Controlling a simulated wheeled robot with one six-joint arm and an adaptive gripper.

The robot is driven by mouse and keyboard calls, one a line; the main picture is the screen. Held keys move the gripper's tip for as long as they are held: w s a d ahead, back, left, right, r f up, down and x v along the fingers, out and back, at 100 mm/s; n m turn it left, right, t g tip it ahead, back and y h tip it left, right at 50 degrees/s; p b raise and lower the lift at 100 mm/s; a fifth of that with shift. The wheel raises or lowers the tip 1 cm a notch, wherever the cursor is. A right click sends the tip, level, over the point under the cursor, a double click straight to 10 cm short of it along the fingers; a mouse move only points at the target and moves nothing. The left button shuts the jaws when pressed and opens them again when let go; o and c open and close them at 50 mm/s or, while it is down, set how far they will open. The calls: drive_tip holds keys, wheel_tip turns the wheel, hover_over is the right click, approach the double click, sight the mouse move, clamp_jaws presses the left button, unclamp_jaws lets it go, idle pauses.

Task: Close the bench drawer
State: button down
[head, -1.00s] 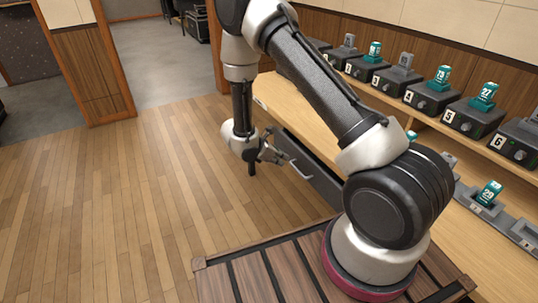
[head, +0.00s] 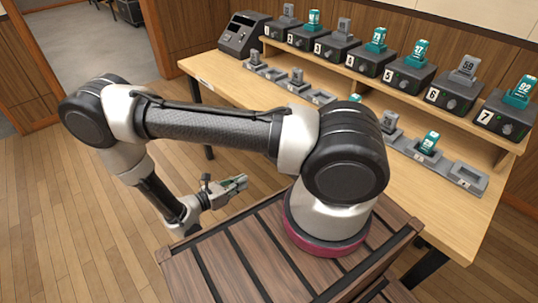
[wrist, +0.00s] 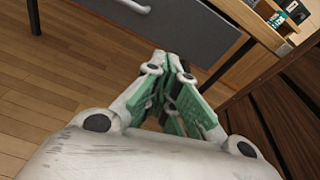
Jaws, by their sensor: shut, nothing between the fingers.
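The bench drawer's dark grey front (wrist: 190,35) shows across the top of the wrist view, with part of its pale handle (wrist: 136,5) at the top edge. In the head view my arm hides the drawer, and I cannot tell how far out it stands. My gripper (wrist: 168,65) is shut and empty, with green pads on its fingers. Its tips point toward the drawer front and overlap its lower edge in the wrist view; I cannot tell whether they touch it. In the head view my gripper (head: 238,183) is low, in front of the bench.
The wooden bench (head: 215,92) carries numbered black fader boxes (head: 405,77) on a raised shelf and grey holders (head: 300,85) below. A dark console (head: 243,35) stands at its far left end. Wooden floor (head: 60,205) is free to the left.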

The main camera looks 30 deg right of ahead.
drive_tip(key=w+d+r+m+h, duration=0.1)
drive_tip(key=d+r, duration=0.1)
drive_tip(key=d, duration=0.5)
drive_tip(key=w+d+r+m+h, duration=0.1)
drive_tip(key=d, duration=0.6)
drive_tip(key=shift+w+d+r, duration=0.15)
drive_tip(key=shift+w+r, duration=0.15)
drive_tip(key=shift+r, duration=0.05)
drive_tip(key=shift+d, duration=0.1)
